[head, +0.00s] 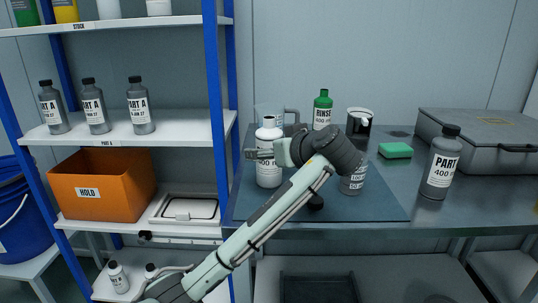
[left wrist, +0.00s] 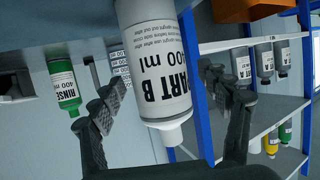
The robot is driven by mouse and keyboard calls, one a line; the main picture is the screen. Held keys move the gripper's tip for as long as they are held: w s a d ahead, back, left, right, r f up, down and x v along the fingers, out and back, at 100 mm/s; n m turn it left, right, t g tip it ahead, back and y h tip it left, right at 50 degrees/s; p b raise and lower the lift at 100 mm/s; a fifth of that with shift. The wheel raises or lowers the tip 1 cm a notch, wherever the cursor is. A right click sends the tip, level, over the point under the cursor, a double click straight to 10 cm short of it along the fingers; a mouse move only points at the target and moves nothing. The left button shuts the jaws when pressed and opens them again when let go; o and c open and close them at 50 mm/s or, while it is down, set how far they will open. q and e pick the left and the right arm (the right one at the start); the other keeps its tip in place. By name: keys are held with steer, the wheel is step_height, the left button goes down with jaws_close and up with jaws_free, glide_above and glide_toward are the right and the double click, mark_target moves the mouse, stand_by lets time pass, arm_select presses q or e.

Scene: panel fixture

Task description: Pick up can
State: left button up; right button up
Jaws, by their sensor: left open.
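A white bottle labelled PART B 400 ml (head: 269,176) stands on the blue-grey mat (head: 385,208) on the bench. It shows upside down in the left wrist view (left wrist: 160,75). My left gripper (head: 258,153) is at the upper part of this bottle. In the left wrist view the fingers (left wrist: 160,95) are apart, one on each side of the bottle, with visible gaps. A grey container (head: 352,184) stands on the mat to the right, partly hidden behind my left wrist. No object is clearly marked as a can. My right gripper is not in view.
A green bottle (head: 322,110) and a clear jug (head: 290,112) stand behind my left gripper. A green sponge (head: 395,150), a grey PART A bottle (head: 440,165) and a grey case (head: 480,135) are at right. A shelf rack (head: 125,125) with an orange bin (head: 103,185) is at left.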

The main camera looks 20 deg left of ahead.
arm_select(q)
steer(key=shift+w+a+f, duration=0.25)
steer(key=shift+w+a, duration=0.15)
steer(key=c, duration=1.6)
steer(key=shift+r, duration=0.1)
steer(key=shift+c, duration=0.7)
steer(key=shift+r, duration=0.1)
